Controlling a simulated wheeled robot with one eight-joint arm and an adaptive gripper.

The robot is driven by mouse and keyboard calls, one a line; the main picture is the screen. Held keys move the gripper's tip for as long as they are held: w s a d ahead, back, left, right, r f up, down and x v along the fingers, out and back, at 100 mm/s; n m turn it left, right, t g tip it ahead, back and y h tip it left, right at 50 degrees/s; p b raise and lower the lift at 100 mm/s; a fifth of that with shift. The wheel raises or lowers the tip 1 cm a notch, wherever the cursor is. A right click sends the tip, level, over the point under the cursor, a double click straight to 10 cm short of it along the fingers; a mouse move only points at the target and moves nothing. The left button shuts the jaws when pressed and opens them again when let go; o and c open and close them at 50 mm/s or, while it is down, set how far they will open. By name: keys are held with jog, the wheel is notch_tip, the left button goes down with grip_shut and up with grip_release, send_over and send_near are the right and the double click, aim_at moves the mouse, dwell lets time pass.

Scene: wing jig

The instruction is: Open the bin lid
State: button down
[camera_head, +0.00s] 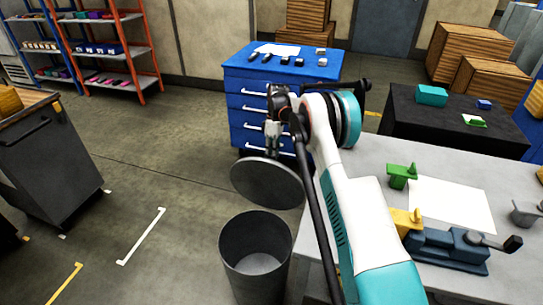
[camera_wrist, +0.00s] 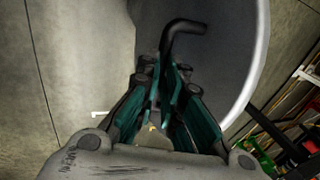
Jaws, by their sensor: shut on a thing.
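The bin (camera_head: 236,282) is a dark grey round can standing on the floor, left of the grey worktable. Its mouth is uncovered and the inside looks empty. The bin lid (camera_head: 266,184), a dark round disc with a light rim, hangs tilted in the air above the bin, apart from it. My gripper (camera_head: 273,144) is above the lid and shut on its handle. In the wrist view, the fingers (camera_wrist: 166,108) close around the bent dark handle (camera_wrist: 182,32), with the lid (camera_wrist: 226,62) behind. The exact finger contact is partly hidden.
The worktable (camera_head: 375,160) close on the right carries green, yellow and blue fixtures and a white sheet. A blue drawer cabinet (camera_head: 240,85) stands behind the lid. A dark cabinet (camera_head: 50,165) is at the left. The floor (camera_head: 165,175) left of the bin is clear.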

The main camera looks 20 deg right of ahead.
jog(key=shift+s+d+f, duration=0.1)
jog(key=shift+d+f, duration=0.1)
jog(key=shift+f, duration=0.3)
jog(key=shift+s+d+f, duration=0.1)
jog(key=shift+d+f, duration=0.05)
jog(key=shift+f, duration=0.35)
jog(key=c, duration=1.7)
grip_release()
jog(key=shift+w+f, duration=0.2)
jog(key=shift+o, duration=0.2)
jog(key=shift+w+d+f, duration=0.15)
jog(key=shift+w+f, duration=0.25)
jog(key=shift+w, duration=0.05)
jog(key=v, duration=1.2)
jog(key=shift+s+a+r, duration=0.2)
jog(key=shift+a+r, duration=0.05)
jog(key=shift+r, duration=0.2)
